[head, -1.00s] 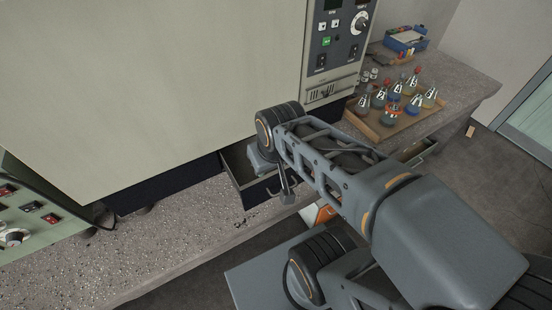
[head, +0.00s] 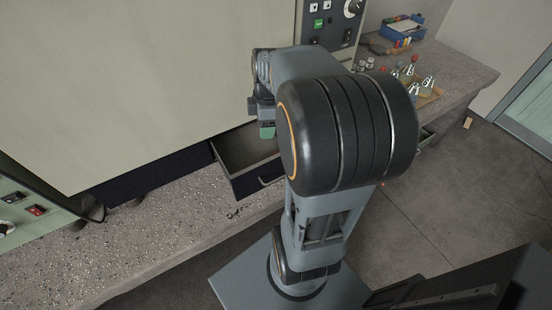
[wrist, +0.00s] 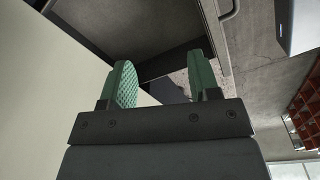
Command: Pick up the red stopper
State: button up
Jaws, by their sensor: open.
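My gripper (head: 267,131) is above the open drawer (head: 226,176), close to the front of the large cream cabinet. In the wrist view my gripper (wrist: 162,82) has its two green ridged fingers apart, with nothing between them. The drawer also shows in the wrist view (wrist: 140,30), and its visible inside looks bare. A small red spot (head: 414,59) shows at the flasks on the right of the bench. It may be a red stopper, but it is too small to tell. My arm hides part of the flask group.
Several numbered flasks (head: 427,86) stand on the right of the bench, partly behind my arm. A blue box (head: 402,32) lies farther back. The large cream cabinet (head: 150,80) fills the left. The speckled bench front (head: 150,220) is clear.

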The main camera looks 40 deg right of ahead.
jog(key=d+f+n, duration=0.3)
jog(key=d+n, duration=0.1)
jog(key=d, duration=0.2)
jog(key=b, duration=0.1)
send_over(277, 152)
jog(key=shift+g+y, duration=0.3)
jog(key=shift+y, duration=0.1)
notch_tip(277, 152, down, 7)
jog(key=shift+s+d+f, duration=0.1)
jog(key=shift+s+f, duration=0.05)
jog(key=shift+a+f, duration=0.15)
jog(key=shift+f, duration=1.35)
jog(key=shift+a+f, duration=0.15)
jog(key=shift+f, duration=1.3)
jog(key=c, duration=1)
